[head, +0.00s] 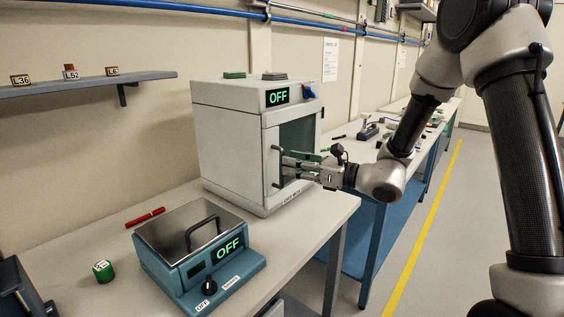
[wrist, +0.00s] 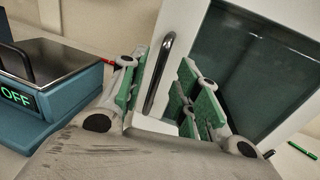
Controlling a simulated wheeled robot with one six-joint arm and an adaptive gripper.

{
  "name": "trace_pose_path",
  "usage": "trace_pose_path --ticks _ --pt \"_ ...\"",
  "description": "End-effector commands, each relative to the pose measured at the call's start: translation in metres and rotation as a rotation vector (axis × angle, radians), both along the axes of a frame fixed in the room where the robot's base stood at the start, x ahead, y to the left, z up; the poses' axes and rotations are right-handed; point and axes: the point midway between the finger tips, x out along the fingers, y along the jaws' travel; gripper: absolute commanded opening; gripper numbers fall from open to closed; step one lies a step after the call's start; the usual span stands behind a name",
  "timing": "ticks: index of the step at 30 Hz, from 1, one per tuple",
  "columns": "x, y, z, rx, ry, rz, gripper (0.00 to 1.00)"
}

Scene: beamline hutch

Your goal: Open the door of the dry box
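The dry box (head: 228,150) is a pale grey cabinet on the bench with a lit OFF display and a front door (head: 300,135) with a dark window. The door looks shut. Its dark upright bar handle (head: 276,165) is on the door's left side; in the wrist view the handle (wrist: 160,72) stands between my green-padded fingers. My gripper (head: 287,167) is at the door front, open, with a finger on either side of the handle and visible gaps. Contact with the handle cannot be made out. In the wrist view the door window (wrist: 250,70) lies right of the fingers.
A teal device (head: 180,262) with a lidded top, handle and OFF display stands in front of the dry box. A red pen (head: 145,217) and green cylinder (head: 103,271) lie left. A shelf (head: 85,87) is on the wall. Open floor (head: 430,250) is at right.

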Motion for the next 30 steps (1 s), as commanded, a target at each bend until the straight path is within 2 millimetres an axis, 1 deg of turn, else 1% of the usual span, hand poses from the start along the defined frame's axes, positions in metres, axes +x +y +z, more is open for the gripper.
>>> trace_pose_path --ticks 1,3,7,11,17,18,23,30 --pt "0.003 0.009 0.000 0.000 -0.001 0.003 0.32" --pt "0.008 0.019 0.000 0.000 -0.001 0.003 0.32" --pt "0.015 0.032 0.000 -0.001 0.000 0.002 0.32" --pt "0.018 0.037 0.000 -0.001 0.000 0.001 0.32" --pt "0.019 0.038 0.000 -0.001 0.000 0.001 0.32" --pt "0.018 0.038 0.000 -0.002 -0.001 0.001 0.30" --pt "0.018 0.037 0.000 -0.002 -0.001 0.001 0.01" --pt "0.018 0.037 0.000 -0.002 -0.001 0.001 0.00"
